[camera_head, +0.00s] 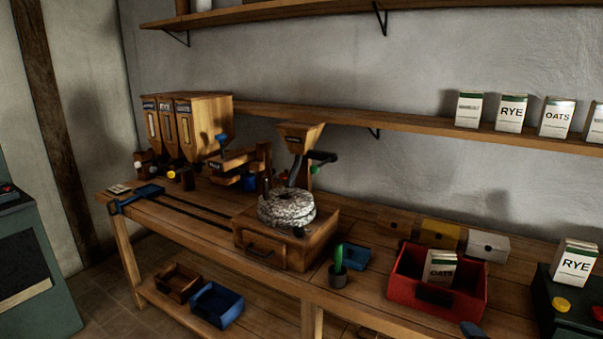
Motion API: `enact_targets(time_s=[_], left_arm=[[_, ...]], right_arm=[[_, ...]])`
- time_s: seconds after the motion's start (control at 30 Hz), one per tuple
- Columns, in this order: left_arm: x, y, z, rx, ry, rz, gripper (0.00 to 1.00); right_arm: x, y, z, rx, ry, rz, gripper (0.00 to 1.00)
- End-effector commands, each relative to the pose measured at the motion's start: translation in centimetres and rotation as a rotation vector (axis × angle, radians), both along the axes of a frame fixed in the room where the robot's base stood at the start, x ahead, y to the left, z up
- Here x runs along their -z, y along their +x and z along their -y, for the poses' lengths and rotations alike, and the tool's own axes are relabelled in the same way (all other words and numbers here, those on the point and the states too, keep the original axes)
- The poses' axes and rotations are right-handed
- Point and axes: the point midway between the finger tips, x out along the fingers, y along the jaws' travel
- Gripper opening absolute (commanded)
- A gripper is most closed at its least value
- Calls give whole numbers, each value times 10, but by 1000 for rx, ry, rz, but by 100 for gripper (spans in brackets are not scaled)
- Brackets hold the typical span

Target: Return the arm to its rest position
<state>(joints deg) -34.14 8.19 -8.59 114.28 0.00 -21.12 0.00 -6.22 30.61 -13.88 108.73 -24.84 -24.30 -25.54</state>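The long wooden workbench (375,292) stands in front of me. A small grinding mill with a round stone (287,208) sits on a wooden drawer box (262,250) at its middle. A wooden hopper (300,136) stands above the stone. A red bin (420,293) on the right holds an OATS packet (440,267).
Wooden dispensers (205,125) stand at the back left. A RYE packet (574,264) stands on a dark machine (545,305) at right. Several packets line the wall shelf (400,125).

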Motion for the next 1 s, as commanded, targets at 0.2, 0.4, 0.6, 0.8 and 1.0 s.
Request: enact_targets(time_s=[0.2, 0.4, 0.6, 0.8, 1.0], left_arm=[[6, -8, -1, -5, -1, -20, 43], [7, -9, -1, -5, -1, -22, 43], [5, -5, -1, -3, -1, -15, 43], [3, -2, 0, -1, -1, -7, 43], [1, 0, 0, -1, -1, -3, 43]], right_arm=[[57, -71, -34, 166, 789, -144, 100], [97, -140, -50, 342, 1151, -227, 100], [125, -189, -54, 459, 1214, -272, 100], [133, -203, -53, 484, 1213, -290, 100], [133, -203, -53, 484, 1211, -290, 89]])
